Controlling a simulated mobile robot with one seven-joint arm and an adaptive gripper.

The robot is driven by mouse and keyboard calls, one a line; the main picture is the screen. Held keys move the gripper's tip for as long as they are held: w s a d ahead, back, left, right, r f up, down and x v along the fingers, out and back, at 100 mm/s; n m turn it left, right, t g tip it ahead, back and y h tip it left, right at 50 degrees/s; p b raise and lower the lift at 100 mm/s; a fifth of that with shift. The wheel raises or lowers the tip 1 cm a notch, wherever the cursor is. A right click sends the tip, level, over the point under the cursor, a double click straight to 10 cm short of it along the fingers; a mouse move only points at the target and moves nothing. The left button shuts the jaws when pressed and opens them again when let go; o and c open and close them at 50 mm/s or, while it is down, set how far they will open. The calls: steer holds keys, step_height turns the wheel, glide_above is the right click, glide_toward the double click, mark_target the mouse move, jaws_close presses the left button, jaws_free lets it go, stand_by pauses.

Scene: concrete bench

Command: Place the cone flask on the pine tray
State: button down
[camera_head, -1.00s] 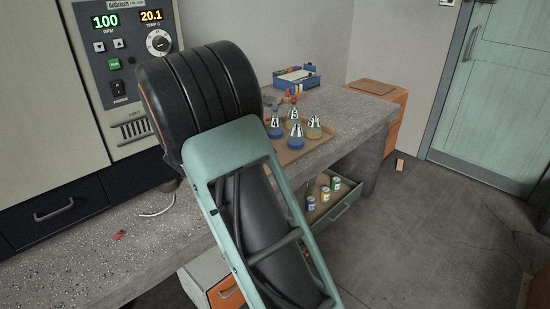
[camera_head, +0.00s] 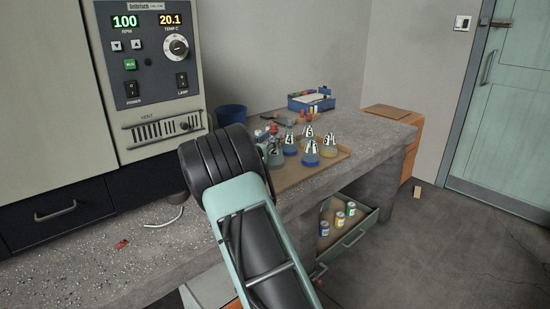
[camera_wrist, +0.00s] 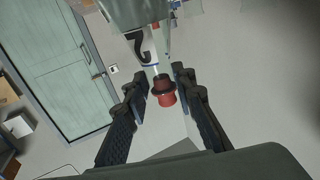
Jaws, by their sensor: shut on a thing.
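My gripper (camera_wrist: 160,85) is shut on the neck of a cone flask (camera_wrist: 150,47) with a red stopper and a label with a dark "2". In the head view this flask (camera_head: 275,156), greyish teal low down, shows just past the end of my arm, beside the flasks on the tray. My arm hides the gripper there. The pine tray (camera_head: 296,178) lies on the bench and carries several other cone flasks, two with blue liquid (camera_head: 311,156) and one yellowish (camera_head: 329,149). I cannot tell whether the held flask touches the tray.
A blue box of coloured items (camera_head: 312,103) stands behind the tray, and a dark blue bin (camera_head: 231,115) stands left of it. The incubator (camera_head: 150,80) fills the left. An open drawer (camera_head: 350,228) with several small jars is below the bench. The near left bench is mostly clear.

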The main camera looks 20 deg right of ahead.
mark_target(271, 154)
steer(key=d+f, duration=0.1)
steer(key=w+f, duration=0.1)
steer(key=shift+w+d+f+b, duration=0.2)
steer(key=shift+d+f+b, duration=0.1)
steer(key=shift+d+b, duration=0.1)
steer(key=shift+w+d+f+b, duration=0.1)
steer(key=shift+f+b, duration=0.15)
steer(key=shift+f, duration=0.6)
steer(key=shift+w+d+f+b, duration=0.1)
steer(key=shift+f+b, duration=0.15)
steer(key=shift+f, duration=0.7)
steer(key=c, duration=1.6)
jaws_free()
steer(key=shift+f, duration=0.1)
steer(key=shift+s+a, duration=0.1)
steer(key=shift+a, duration=0.05)
steer(key=p+v, duration=0.2)
steer(key=v, duration=0.9)
steer(key=shift+s+a, duration=0.25)
steer(key=shift+s, duration=0.1)
